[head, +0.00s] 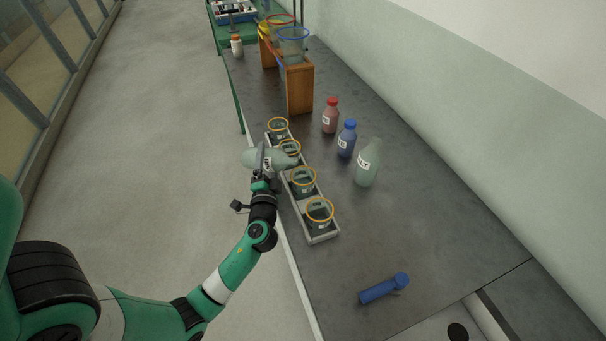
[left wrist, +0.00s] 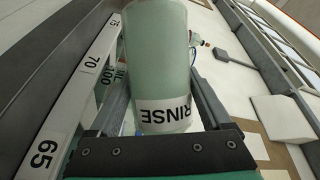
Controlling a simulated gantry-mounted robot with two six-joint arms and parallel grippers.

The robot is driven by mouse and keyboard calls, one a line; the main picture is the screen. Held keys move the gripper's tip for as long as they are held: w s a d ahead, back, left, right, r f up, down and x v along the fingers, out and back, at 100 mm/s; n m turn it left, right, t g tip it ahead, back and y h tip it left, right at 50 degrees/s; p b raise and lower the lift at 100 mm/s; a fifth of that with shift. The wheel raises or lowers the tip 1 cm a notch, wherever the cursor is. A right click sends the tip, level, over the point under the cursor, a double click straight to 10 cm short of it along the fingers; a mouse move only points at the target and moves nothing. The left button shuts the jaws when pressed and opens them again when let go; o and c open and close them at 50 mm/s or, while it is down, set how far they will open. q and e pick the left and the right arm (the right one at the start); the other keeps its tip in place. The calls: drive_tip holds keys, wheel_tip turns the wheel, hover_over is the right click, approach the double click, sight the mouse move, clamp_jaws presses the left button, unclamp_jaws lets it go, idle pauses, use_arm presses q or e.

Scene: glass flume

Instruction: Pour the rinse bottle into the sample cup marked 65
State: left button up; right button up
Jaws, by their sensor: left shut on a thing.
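The pale green rinse bottle (head: 252,157) is held lying nearly level above the cup rack's left edge, its narrow end to the right. My left gripper (head: 264,168) is shut on it. In the left wrist view, the bottle (left wrist: 160,45), labelled RINSE, sits between my left gripper's fingers (left wrist: 162,75). The sample cups have orange rims: the far cup (head: 278,125), a second cup (head: 289,148) beside the bottle's narrow end, a third (head: 302,181) and the near cup (head: 319,213). The wrist view shows marks 65 (left wrist: 45,154) and 70 (left wrist: 76,63). I cannot match 65 to a cup in the head view.
The white rack (head: 324,237) stands along the bench's left edge. Right of it stand a red-capped bottle (head: 330,117), a blue-capped bottle (head: 347,140) and a pale SALT bottle (head: 368,164). A blue tool (head: 383,289) lies nearer. A wooden stand (head: 299,88) is behind.

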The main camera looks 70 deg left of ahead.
use_arm(q)
drive_tip(key=shift+w+d+r+m+t+y+b, duration=0.15)
drive_tip(key=shift+r+m, duration=0.25)
drive_tip(key=shift+m, duration=0.1)
drive_tip(key=shift+w+d+r+m+t+y+b, duration=0.1)
drive_tip(key=shift+r+m+t+y+b, duration=0.05)
drive_tip(key=shift+r+m, duration=0.3)
idle(2.3)
